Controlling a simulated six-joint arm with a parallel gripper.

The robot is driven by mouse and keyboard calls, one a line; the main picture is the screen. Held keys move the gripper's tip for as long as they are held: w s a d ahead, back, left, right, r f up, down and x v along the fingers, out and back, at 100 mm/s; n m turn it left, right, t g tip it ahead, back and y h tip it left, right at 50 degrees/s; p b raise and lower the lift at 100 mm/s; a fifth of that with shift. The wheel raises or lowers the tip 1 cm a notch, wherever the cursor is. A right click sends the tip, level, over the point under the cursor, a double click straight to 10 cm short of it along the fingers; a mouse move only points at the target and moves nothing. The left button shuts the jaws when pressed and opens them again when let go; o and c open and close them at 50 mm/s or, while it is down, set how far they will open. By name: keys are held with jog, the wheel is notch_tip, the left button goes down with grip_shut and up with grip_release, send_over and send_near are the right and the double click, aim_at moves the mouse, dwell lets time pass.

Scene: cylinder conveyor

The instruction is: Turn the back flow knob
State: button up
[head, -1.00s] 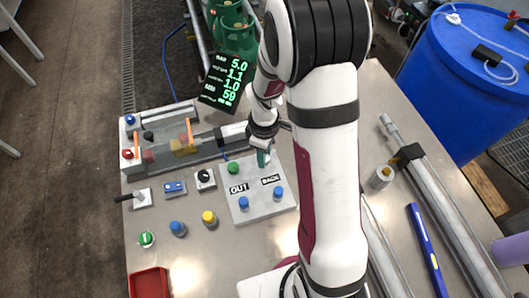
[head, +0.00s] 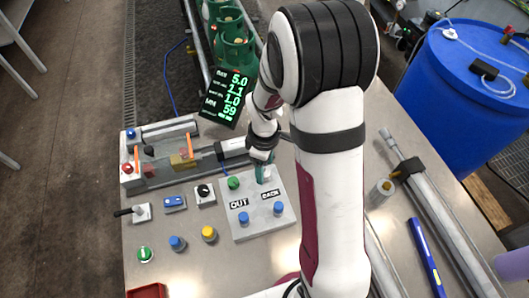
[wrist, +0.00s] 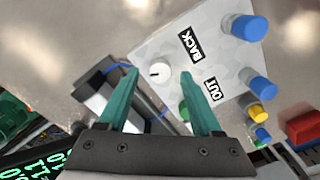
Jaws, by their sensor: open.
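The control panel (head: 255,229) is a light grey plate with OUT and BACK labels. In the wrist view, a white round knob (wrist: 160,72) is on the BACK side and a green knob (wrist: 185,110) is on the OUT side. A blue knob (head: 278,208) stands in front of the BACK label (head: 271,193), another (head: 244,218) in front of OUT. My gripper (wrist: 160,76) has its teal fingers spread, with the white knob seen between their tips. Contact cannot be told. In the head view, my gripper (head: 260,172) is over the panel's back edge and mostly covers the white knob.
A green-digit display (head: 226,96) stands behind the panel. A conveyor rig (head: 165,165) is to its left, with a black dial (head: 204,192) and a yellow knob (head: 209,233) nearer. Metal tubes (head: 430,205) and a blue level (head: 427,258) lie at the right.

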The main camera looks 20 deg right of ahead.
aim_at(265, 172)
notch_tip(265, 172, up, 14)
jog(key=shift+r, duration=0.25)
jog(key=s+a+r+m+y, duration=0.1)
jog(key=s+a+m, duration=0.1)
jog(key=s+m, duration=0.6)
jog(key=s+a+m, duration=0.3)
jog(key=s+m, duration=0.4)
jog(key=s, duration=0.5)
jog(key=shift+s+a+r+m+y, duration=0.25)
jog(key=shift+s+r+m+y, duration=0.15)
jog(key=shift+w, duration=0.1)
grip_shut()
